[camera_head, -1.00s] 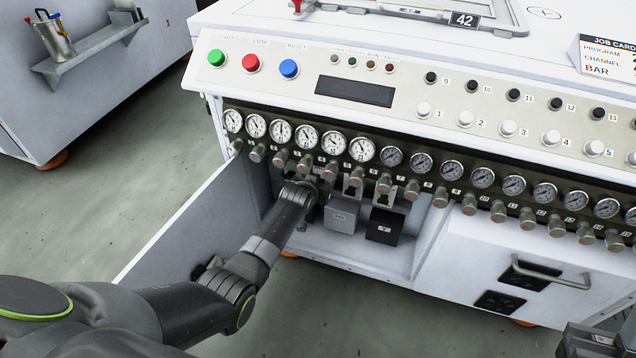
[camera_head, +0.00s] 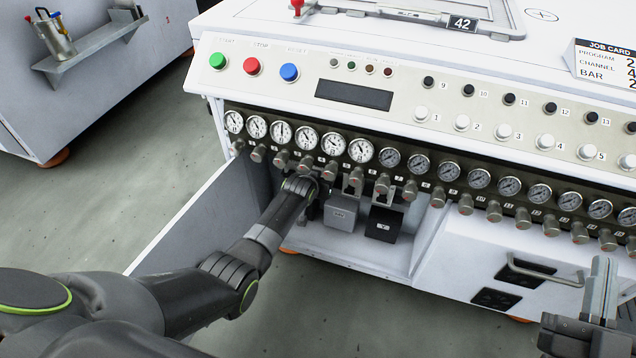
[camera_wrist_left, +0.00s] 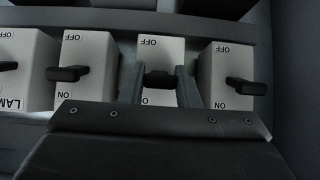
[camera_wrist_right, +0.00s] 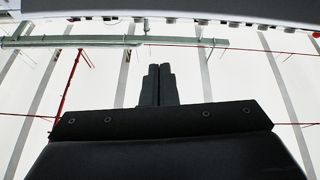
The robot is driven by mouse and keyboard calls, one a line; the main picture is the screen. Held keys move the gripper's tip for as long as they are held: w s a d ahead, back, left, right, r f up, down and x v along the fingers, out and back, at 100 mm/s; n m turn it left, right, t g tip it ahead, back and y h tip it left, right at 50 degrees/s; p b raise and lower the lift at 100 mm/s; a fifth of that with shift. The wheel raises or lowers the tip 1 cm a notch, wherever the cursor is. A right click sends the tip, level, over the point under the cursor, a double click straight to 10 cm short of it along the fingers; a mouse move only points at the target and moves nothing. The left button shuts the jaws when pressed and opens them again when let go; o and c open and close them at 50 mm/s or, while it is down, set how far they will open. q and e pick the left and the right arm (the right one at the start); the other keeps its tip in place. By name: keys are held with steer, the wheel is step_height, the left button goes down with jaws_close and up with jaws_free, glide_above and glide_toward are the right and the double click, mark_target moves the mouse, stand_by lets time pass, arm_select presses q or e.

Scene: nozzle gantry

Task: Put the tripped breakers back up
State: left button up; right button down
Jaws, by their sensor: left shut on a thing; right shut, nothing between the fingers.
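In the left wrist view a row of white breakers with black levers shows, with OFF printed upside down at the top and ON at the bottom. My left gripper (camera_wrist_left: 160,88) is shut on the black lever (camera_wrist_left: 159,78) of the third breaker (camera_wrist_left: 162,48) from the left. Levers stand out on the second breaker (camera_wrist_left: 74,50), the far right breaker (camera_wrist_left: 225,65) and the far left breaker (camera_wrist_left: 28,55), which is cut off by the frame. In the head view the left fingers are hidden inside the open cabinet. My right gripper (camera_head: 603,288) is shut and empty, fingers upward.
A white panel (camera_head: 197,222), like an open door, stands left of the cabinet. Grey and black boxes, a grey one (camera_head: 341,213) and a black one (camera_head: 383,224), sit inside. Gauges and knobs overhang the opening. A drawer handle (camera_head: 545,274) sticks out near the right gripper.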

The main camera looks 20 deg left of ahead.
arm_select(q)
steer(key=o, duration=1)
steer(key=shift+s+r, duration=0.1)
arm_select(e)
step_height(320, 180, down, 11)
steer(key=m+g+p, duration=0.1)
steer(key=g+p, duration=0.1)
steer(key=g, duration=0.5)
arm_select(q)
steer(key=p+v, duration=0.7)
steer(key=v, duration=1)
steer(key=shift+s+r, duration=0.1)
arm_select(e)
steer(key=s+a+f+m+g+y, duration=0.1)
steer(key=s+f+g, duration=1.3)
steer(key=f, duration=0.4)
steer(key=shift+s+f+y, duration=0.2)
steer(key=shift+s+y, duration=0.1)
steer(key=shift+y, duration=0.1)
